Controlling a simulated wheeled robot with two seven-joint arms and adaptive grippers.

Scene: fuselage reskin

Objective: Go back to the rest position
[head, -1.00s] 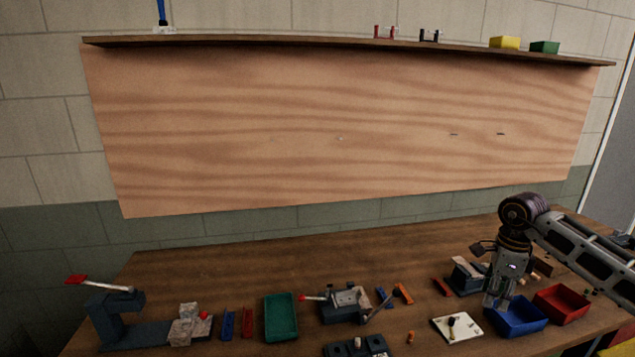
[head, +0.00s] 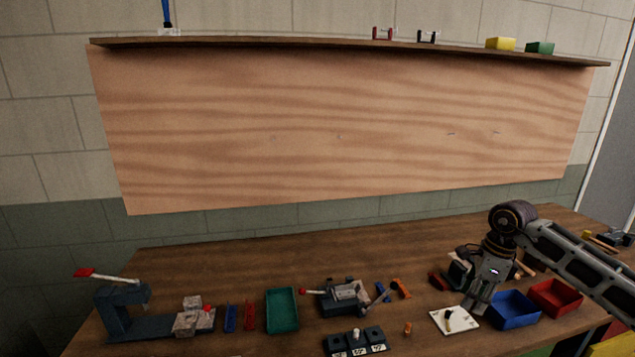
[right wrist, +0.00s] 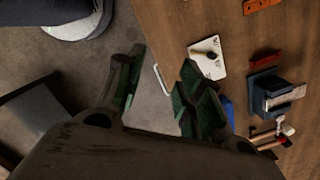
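My right gripper (head: 472,307) hangs fingers-down over the bench, between the white plate (head: 455,321) and the blue bin (head: 514,309). In the right wrist view my right gripper (right wrist: 158,85) has its two green-padded fingers spread apart, with nothing between them. The white plate (right wrist: 204,66) with a small dark-and-tan piece on it lies beyond the fingers there. Only a sliver of the blue bin (right wrist: 228,108) shows beside the right finger. My left gripper is in neither view.
A red bin (head: 555,298) stands right of the blue one. A green tray (head: 282,310), a vise-like fixture (head: 345,298) and a clamp with a red handle (head: 120,312) stand further left. The back of the bench (head: 300,262) is clear. A shelf (head: 330,46) runs above.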

